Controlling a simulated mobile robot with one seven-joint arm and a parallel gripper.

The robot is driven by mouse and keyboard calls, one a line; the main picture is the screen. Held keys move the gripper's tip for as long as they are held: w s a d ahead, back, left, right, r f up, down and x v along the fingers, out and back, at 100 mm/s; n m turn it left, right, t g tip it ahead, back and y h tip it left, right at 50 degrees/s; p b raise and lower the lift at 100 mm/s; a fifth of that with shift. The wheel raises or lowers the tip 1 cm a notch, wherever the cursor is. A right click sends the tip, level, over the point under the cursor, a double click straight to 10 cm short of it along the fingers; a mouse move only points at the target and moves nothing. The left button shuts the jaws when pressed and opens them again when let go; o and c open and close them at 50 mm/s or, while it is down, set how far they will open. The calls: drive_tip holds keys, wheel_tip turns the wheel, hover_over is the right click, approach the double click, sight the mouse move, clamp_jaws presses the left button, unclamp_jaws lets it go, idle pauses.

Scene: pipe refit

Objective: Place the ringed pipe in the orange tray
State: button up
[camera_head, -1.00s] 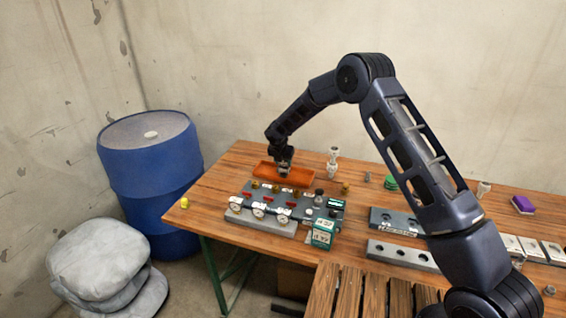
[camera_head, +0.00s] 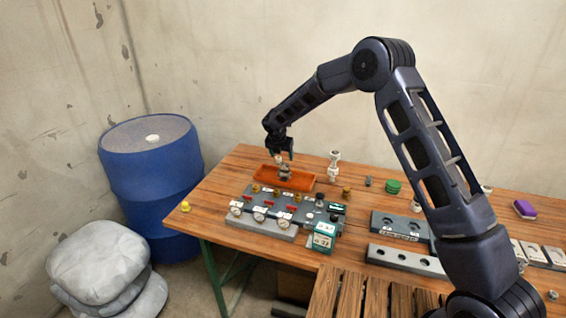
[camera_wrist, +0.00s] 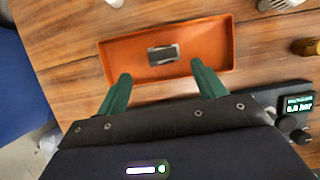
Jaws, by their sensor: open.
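The orange tray (camera_head: 306,183) lies on the wooden table behind the gauge panel. A short grey pipe piece (camera_head: 285,173) is inside it; it also shows near the tray's middle in the wrist view (camera_wrist: 163,54), with a pale band between darker parts. I take it for the ringed pipe, but its rings are too small to make out clearly. My gripper (camera_wrist: 161,70) is open and empty, its green fingers apart above the tray's near side. In the head view my gripper (camera_head: 280,154) is above the pipe piece, apart from it.
The gauge panel (camera_head: 262,226) with valves stands just in front of the tray. A white pipe fitting (camera_head: 333,165) stands to its right, near a green round item (camera_head: 393,187). A blue drum (camera_head: 150,180) stands left of the table.

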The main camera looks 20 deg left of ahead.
drive_tip(key=shift+v, duration=1.95)
drive_tip(key=w+d+r+m, duration=0.1)
drive_tip(key=d+r+m, duration=0.3)
drive_tip(key=d+r, duration=0.45)
drive_tip(key=w+d+r+m, duration=0.1)
drive_tip(key=d+r+m, duration=0.4)
drive_tip(key=d, duration=0.6)
drive_tip(key=s+d+r+m, duration=0.2)
drive_tip(key=d+r+m, duration=0.15)
drive_tip(key=d, duration=0.35)
drive_tip(key=s+d+r+m+h, duration=0.1)
drive_tip(key=s+d+r+m, duration=0.1)
drive_tip(key=d+r, duration=0.3)
drive_tip(key=s+d+r+m, duration=0.2)
drive_tip(key=d+r, duration=0.1)
drive_tip(key=d, duration=0.5)
drive_tip(key=s+d+r+m, duration=0.3)
drive_tip(key=s+d+m, duration=0.6)
drive_tip(key=s+d, duration=0.5)
drive_tip(key=s+d+f+m, duration=0.1)
drive_tip(key=s+d+m, duration=0.4)
drive_tip(key=s, duration=0.2)
drive_tip(key=s+d+f+m+y, duration=0.1)
drive_tip(key=s+d+m, duration=0.3)
drive_tip(key=s, duration=0.4)
drive_tip(key=shift+s+d+f+m, duration=0.3)
drive_tip(key=shift+d+f+m, duration=0.1)
drive_tip(key=shift+f+m, duration=0.35)
